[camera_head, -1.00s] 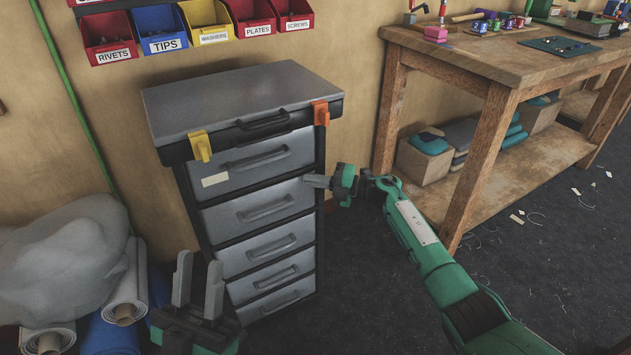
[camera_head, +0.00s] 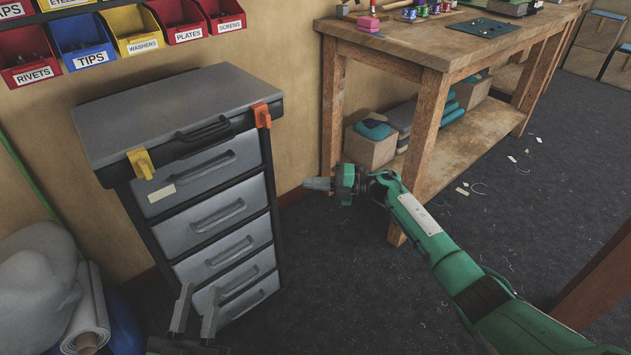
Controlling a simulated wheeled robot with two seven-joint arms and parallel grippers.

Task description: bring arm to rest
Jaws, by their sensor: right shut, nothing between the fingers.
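My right gripper (camera_head: 319,184) is at the end of the green arm that comes in from the lower right. Its fingers are together and empty, pointing left, in front of the wooden workbench's near leg and right of the drawer cabinet. My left gripper (camera_head: 195,314) shows at the bottom edge, in front of the cabinet's lower drawers. Its two grey fingers point up and stand apart, with nothing between them. Most of my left arm is out of view.
A grey drawer cabinet (camera_head: 213,215) with all drawers closed stands against the wall. A wooden workbench (camera_head: 440,48) stands at the right. Canvas rolls (camera_head: 87,318) and a grey bag (camera_head: 38,270) are at the lower left. Dark floor (camera_head: 490,230) right of the arm is mostly clear.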

